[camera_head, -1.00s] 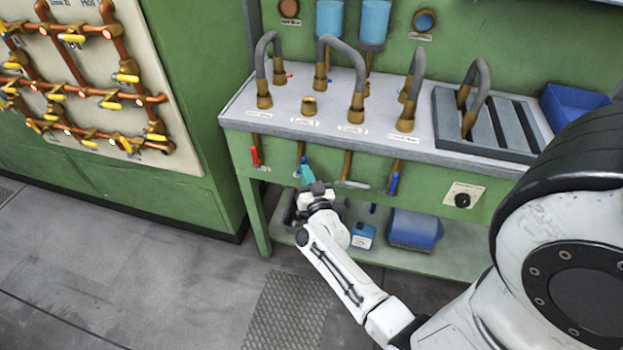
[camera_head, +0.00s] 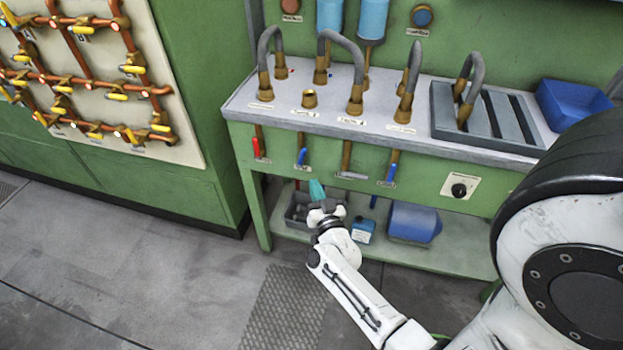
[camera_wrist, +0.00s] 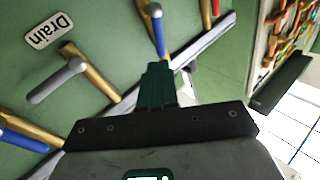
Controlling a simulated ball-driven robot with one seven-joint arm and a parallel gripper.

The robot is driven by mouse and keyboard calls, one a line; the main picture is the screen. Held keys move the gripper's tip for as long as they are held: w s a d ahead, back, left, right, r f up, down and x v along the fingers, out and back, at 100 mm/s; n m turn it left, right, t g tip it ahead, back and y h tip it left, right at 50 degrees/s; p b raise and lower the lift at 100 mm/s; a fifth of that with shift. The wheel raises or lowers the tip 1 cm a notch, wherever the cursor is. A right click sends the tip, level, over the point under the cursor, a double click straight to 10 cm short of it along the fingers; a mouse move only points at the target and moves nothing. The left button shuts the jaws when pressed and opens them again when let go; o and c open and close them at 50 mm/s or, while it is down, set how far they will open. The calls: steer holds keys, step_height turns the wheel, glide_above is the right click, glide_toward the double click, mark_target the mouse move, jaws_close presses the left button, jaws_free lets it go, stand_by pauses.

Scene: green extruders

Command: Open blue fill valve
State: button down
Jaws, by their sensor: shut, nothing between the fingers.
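Two blue valve handles hang on brass pipes below the bench top: a left one (camera_head: 301,156) and a right one (camera_head: 390,173). Their labels are too small to read. In the wrist view the left blue handle (camera_wrist: 158,36) is beyond the fingertips, and the right blue handle (camera_wrist: 22,142) is at the left edge. My gripper (camera_head: 316,188) has teal fingers, shut and empty, below and slightly right of the left blue handle, apart from it. The fingers (camera_wrist: 158,84) also show in the wrist view, pointing towards that handle.
A red handle (camera_head: 256,147) hangs left of the blue one, and a grey handle (camera_head: 350,175) right of it. A "Drain" label (camera_wrist: 49,30) is near the grey handle. A lower shelf holds a blue bin (camera_head: 414,223). Floor (camera_head: 150,270) is clear at left.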

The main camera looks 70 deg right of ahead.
steer(key=shift+v, duration=2.6)
